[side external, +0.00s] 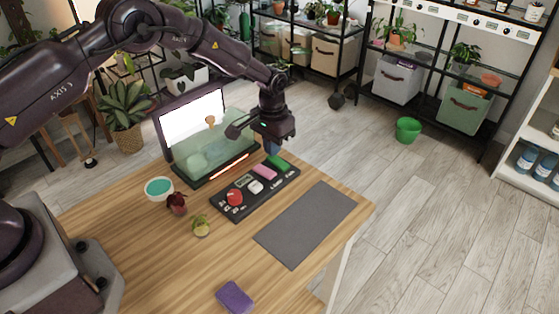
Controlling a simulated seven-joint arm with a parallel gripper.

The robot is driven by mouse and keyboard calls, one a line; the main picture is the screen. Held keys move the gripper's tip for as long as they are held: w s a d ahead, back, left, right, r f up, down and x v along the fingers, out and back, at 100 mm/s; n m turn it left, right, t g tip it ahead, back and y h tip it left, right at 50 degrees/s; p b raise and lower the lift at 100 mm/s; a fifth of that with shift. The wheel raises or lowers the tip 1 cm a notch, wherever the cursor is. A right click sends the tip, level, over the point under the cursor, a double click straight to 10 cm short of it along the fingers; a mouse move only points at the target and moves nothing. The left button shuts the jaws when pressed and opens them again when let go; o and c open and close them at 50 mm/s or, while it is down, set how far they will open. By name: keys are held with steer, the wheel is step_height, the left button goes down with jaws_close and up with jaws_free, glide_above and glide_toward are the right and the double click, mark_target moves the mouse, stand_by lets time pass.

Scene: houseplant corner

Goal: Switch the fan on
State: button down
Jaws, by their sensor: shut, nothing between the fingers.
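A black control panel (226,211) lies on the wooden table. It carries a red round knob (235,197), a white piece (255,187), a pink piece (265,171) and a green piece (278,162). Its labels are too small to read, so I cannot tell which control is the fan's. No fan can be made out. My gripper (271,149) is shut and empty, pointing down at the panel's far end, near the green and pink pieces. I cannot tell whether it touches anything.
A glass tank (213,158) with a raised white panel (193,117) stands behind the control panel. A teal-filled bowl (159,188), two small plants (177,203) (201,226), a grey mat (306,224) and a purple sponge (234,297) are on the table. The front middle is clear.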

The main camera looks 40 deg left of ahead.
steer(key=shift+f, duration=0.8)
steer(key=shift+r, duration=3.55)
steer(key=shift+f, duration=0.1)
steer(key=s, duration=0.1)
steer(key=s+f, duration=0.1)
steer(key=shift+s+f+g, duration=0.1)
steer(key=shift+s+g, duration=0.3)
steer(key=s+a+r+t, duration=0.2)
steer(key=s+r+t, duration=0.4)
steer(key=s+r, duration=2)
steer(key=s, duration=0.4)
steer(key=shift+s+a+r, duration=0.2)
steer(key=shift+a+r, duration=0.05)
steer(key=shift+r, duration=0.05)
